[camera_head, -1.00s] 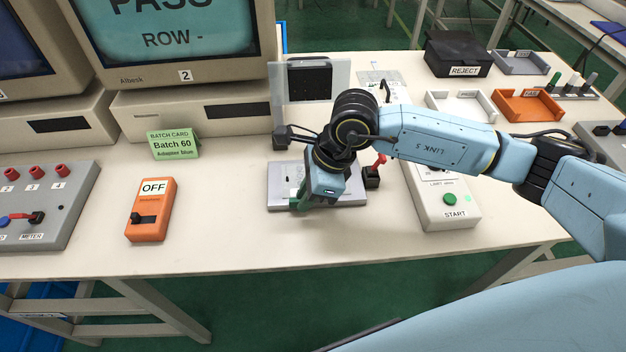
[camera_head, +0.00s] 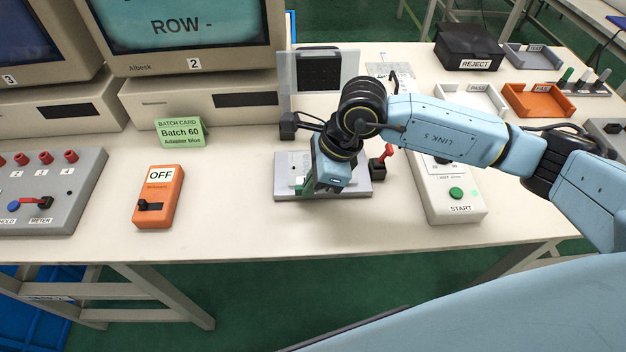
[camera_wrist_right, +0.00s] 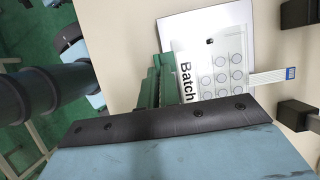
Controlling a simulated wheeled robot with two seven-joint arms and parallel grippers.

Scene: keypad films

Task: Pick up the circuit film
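The circuit film (camera_wrist_right: 221,74) is a pale sheet with rows of round key outlines, a printed "Batch" label and a ribbon tail (camera_wrist_right: 268,77) with a blue end. In the right wrist view it lies over a grey plate (camera_wrist_right: 202,28), its tail reaching past the plate's edge. In the head view the plate (camera_head: 283,189) lies near the table's front, and my wrist hides much of it. My right gripper (camera_head: 308,187) points down at the plate. Its green fingers (camera_wrist_right: 160,84) are beside the film's labelled edge; the gap between them is unclear. My left gripper is out of view.
A black block with a red lever (camera_head: 379,167) stands right of the plate, beside a tester with a green START button (camera_head: 456,194). An orange OFF box (camera_head: 159,197) is to the left. Trays and a REJECT box (camera_head: 468,47) are at the back right.

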